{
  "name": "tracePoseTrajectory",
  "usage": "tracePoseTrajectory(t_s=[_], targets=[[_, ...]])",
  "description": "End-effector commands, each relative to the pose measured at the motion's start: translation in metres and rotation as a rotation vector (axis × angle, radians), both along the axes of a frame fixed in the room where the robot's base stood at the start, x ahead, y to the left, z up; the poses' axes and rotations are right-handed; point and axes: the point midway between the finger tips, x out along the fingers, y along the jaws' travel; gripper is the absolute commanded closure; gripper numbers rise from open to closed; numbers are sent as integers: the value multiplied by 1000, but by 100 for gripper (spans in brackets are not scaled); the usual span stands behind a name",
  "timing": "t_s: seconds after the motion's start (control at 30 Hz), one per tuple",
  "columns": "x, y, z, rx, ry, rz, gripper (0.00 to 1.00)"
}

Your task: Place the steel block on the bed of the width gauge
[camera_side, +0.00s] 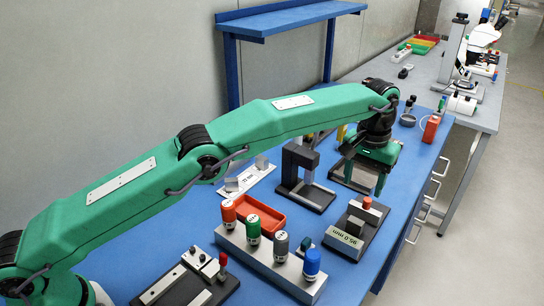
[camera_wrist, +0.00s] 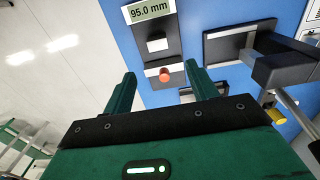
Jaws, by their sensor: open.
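The width gauge (camera_side: 378,219) is a dark base with a display reading 95.0 mm and a red knob (camera_side: 367,202). In the wrist view its display (camera_wrist: 148,10) is at the top, with the red knob (camera_wrist: 164,75) between my fingers in the picture. My gripper (camera_side: 380,190) is open, pointing down behind the gauge in the side view; its green fingers also show in the wrist view (camera_wrist: 160,88). I see nothing held. Two grey blocks, one nearer (camera_side: 232,185) and one farther (camera_side: 261,161), are at a pale marked plate. I cannot tell which is the steel block.
A black stand (camera_side: 299,158) with an overhanging arm is left of my gripper. A red tray (camera_side: 261,215) and a grey rack (camera_side: 268,260) with several coloured-capped pieces are at the front. A red bottle (camera_side: 431,129) stands back right. Blue table (camera_side: 345,282) is clear at front right.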

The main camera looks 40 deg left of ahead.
Motion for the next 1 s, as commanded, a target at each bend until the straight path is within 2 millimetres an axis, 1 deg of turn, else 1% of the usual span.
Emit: tracePoseTrajectory(t_s=[0.17, 0.3, 0.47, 0.6, 0.77, 1.0], targets=[[1, 18, 26, -11, -22, 3, 42], [-2, 39, 54, -22, -47, 4, 42], [-10, 68, 85, -34, -79, 4, 42], [-22, 93, 110, -42, -108, 4, 42], [-40, 122, 134, -50, -142, 4, 42], [-76, 164, 162, -57, -195, 4, 42]])
